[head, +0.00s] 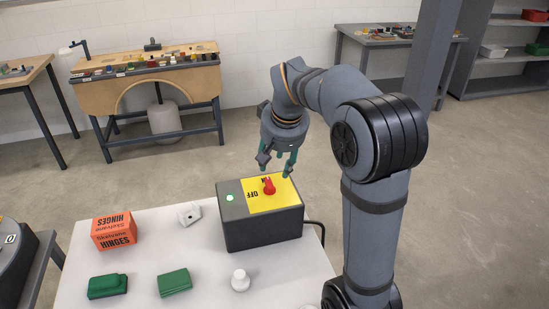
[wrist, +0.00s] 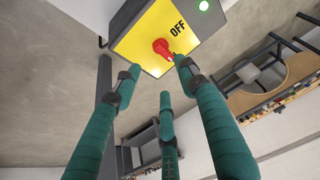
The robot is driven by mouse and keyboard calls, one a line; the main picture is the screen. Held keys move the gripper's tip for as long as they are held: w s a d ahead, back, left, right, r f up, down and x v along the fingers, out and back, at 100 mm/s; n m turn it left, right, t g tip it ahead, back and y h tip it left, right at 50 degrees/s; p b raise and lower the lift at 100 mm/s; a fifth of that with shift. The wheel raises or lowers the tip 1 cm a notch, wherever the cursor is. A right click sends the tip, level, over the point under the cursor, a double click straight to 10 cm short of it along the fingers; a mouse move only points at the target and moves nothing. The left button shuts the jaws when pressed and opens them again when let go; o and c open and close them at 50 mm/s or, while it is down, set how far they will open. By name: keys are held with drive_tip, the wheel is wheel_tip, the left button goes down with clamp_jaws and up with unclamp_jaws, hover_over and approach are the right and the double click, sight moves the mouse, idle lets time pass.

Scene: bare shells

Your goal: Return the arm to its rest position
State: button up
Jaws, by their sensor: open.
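My gripper (head: 278,168) has green fingers, spread open and empty. It hangs above the dark grey switch box (head: 262,230) on the white table, with its fingertips just above the red knob (head: 269,187). The knob sits on a yellow plate (head: 285,196) marked OFF, and a green light (head: 229,198) is lit beside the plate. In the wrist view the gripper's fingers (wrist: 158,80) are apart, and the red knob (wrist: 163,48) shows beyond them. I see no contact with the knob. My arm reaches in from the right.
On the white table (head: 215,285) are an orange HINGES box (head: 114,231), two green boxes (head: 107,286) (head: 174,282), a small white block (head: 189,213) and a white knobbed piece (head: 240,280). A black cable (head: 318,232) leaves the switch box. Workbenches (head: 145,85) stand behind, across open floor.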

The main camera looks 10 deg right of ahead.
sight(272, 184)
drive_tip(key=shift+f, duration=0.1)
drive_tip(key=x, duration=1.2)
drive_tip(key=shift+w, duration=0.1)
drive_tip(key=shift+p, duration=0.35)
drive_tip(key=shift+n, duration=0.3)
